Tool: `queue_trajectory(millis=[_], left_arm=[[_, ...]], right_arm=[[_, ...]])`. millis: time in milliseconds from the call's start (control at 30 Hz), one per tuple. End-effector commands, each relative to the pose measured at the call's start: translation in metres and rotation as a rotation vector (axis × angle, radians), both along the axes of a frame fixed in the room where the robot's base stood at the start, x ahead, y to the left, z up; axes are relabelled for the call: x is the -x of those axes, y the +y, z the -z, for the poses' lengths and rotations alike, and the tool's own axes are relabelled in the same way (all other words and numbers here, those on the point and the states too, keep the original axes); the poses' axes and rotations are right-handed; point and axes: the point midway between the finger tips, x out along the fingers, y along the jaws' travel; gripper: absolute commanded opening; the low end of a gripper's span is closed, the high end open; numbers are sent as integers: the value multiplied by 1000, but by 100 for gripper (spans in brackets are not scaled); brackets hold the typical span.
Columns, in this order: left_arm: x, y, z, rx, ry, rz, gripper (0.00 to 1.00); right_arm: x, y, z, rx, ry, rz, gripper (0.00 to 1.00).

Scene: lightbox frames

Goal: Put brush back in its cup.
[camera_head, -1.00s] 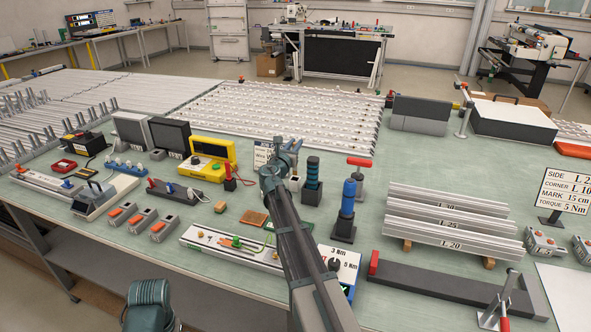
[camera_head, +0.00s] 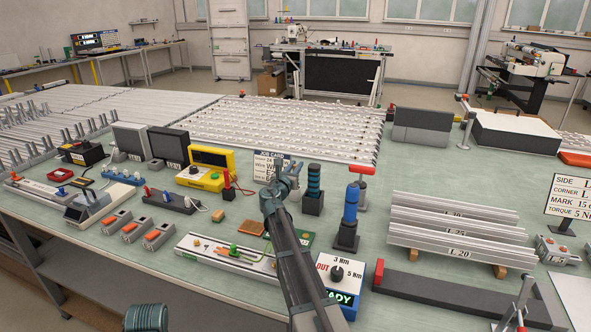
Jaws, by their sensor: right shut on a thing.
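My right gripper (camera_head: 290,172) is over the middle of the green bench, in front of the job card. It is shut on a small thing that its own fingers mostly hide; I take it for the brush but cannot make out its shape. A greyish, cup-like shape (camera_head: 295,194) shows just below and behind the gripper, partly hidden; I cannot tell for sure that it is the brush's cup, or whether the held thing touches it. Only a dark rounded part of my left arm shows at the bottom edge; its gripper is out of view.
A dark ribbed cylinder (camera_head: 313,184) and a blue-topped tool (camera_head: 350,212) stand close right of my gripper. A torque box (camera_head: 340,279) lies nearer, beside my forearm. The job card (camera_head: 268,165) and yellow device (camera_head: 207,171) are left. Stacked profiles (camera_head: 456,232) lie right.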

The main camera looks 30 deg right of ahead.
Motion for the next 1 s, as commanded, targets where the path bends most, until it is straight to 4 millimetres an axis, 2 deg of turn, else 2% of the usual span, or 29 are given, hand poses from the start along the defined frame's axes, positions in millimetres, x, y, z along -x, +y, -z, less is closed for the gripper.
queue_trajectory(millis=[133, 167, 300, 667, 1000], left_arm=[[0, 0, 5, 0, 0, 0, 100], [0, 0, 3, 0, 0, 0, 100], [0, 0, 3, 0, 0, 0, 100], [0, 0, -2, 0, 0, 0, 100], [0, 0, 0, 0, 0, 0, 100]], right_arm=[[0, 0, 5, 0, 0, 0, 0], [0, 0, 3, 0, 0, 0, 27], [0, 0, 3, 0, 0, 0, 51], [0, 0, -2, 0, 0, 0, 51], [44, 49, 0, 0, 0, -2, 51]])
